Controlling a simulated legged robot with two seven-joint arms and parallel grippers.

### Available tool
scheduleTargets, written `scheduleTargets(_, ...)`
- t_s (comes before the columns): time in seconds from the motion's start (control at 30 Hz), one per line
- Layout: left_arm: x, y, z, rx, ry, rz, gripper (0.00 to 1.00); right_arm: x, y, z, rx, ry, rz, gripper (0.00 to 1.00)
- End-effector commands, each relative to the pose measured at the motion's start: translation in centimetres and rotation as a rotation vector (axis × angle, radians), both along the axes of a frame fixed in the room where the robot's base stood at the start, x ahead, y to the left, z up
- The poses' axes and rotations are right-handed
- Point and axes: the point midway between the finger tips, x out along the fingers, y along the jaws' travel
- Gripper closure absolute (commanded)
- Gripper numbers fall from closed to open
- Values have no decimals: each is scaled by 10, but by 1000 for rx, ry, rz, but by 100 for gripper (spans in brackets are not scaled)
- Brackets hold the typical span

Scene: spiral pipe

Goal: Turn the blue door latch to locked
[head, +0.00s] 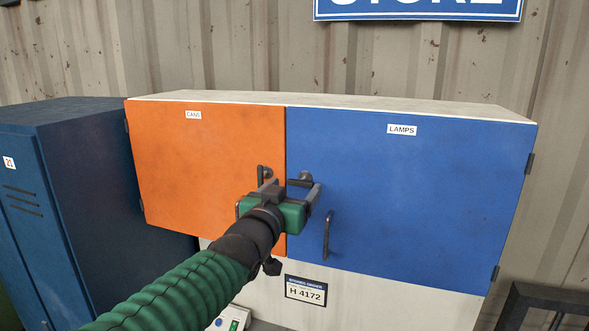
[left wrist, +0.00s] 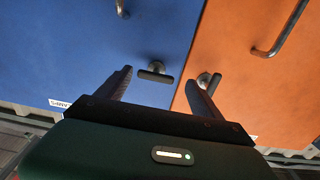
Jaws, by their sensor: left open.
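The blue door (head: 420,190), labelled LAMPS, is shut on the right half of a wall cabinet. Its latch (head: 305,177), a round stem with a dark crossbar, sits near the door's inner edge; the bar lies about level. In the left wrist view the blue door's latch (left wrist: 155,72) shows between the fingertips, its bar nearly horizontal. My left gripper (head: 292,187) is open in front of the latch, one finger on each side. I cannot tell whether the fingers touch it. My left gripper's fingers also show in the left wrist view (left wrist: 160,77). My right gripper is not in view.
The orange door (head: 200,160), labelled CANS, adjoins on the left; its own latch (left wrist: 207,80) is close to one finger. A dark pull handle (head: 328,235) is below the blue latch. A blue locker (head: 90,200) stands left. A dark frame (head: 545,298) is at lower right.

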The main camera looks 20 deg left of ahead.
Motion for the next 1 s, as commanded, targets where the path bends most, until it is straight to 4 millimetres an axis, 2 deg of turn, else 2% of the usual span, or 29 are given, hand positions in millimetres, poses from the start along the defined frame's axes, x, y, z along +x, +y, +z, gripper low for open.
scheduleTargets(0.1, 10, 0, 1, 1, 1, 1, 24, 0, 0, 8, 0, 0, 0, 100)
scheduleTargets(0.37, 11, 0, 0, -1, -2, 0, 24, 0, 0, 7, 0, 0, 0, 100)
scheduleTargets(0.83, 12, 0, -2, -1, 2, 1, 84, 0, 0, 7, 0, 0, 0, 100)
scheduleTargets(1.0, 12, 1, -2, 5, 3, 2, 86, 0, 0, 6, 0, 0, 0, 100)
